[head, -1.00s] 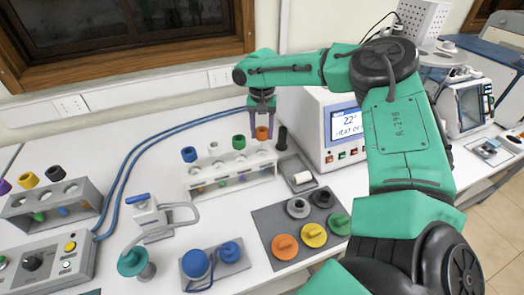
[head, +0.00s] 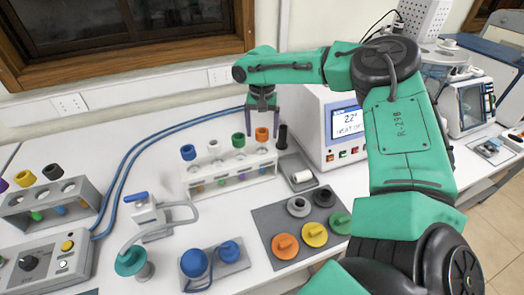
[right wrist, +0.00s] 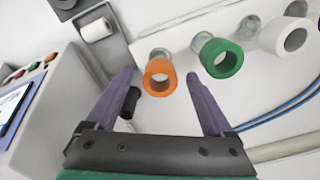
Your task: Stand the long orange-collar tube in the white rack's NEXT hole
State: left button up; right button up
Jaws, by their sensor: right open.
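The white rack (head: 232,183) stands on the bench in the head view. The orange-collar tube (head: 262,134) stands upright at the rack's right end, to the right of the green-collar tube (head: 238,141). My right gripper (head: 262,106) is just above the orange collar, pointing down. In the right wrist view its fingers are open and apart, and the orange collar (right wrist: 160,76) shows between and beyond the fingertips, clear of them. The tube's lower part is partly hidden by the rack. My left gripper is not in view.
Blue-collar (head: 188,152) and white-collar (head: 213,147) tubes also stand in the rack. A black cylinder (head: 282,137) is close on the right, before the heater box (head: 318,120). A grey mat (head: 268,222) with coloured caps lies in front. A grey rack (head: 55,205) stands left.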

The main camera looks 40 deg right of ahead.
notch_tip(320, 180, up, 14)
jog(key=b, duration=0.2)
jog(key=shift+f, duration=0.15)
jog(key=shift+a+f, duration=0.1)
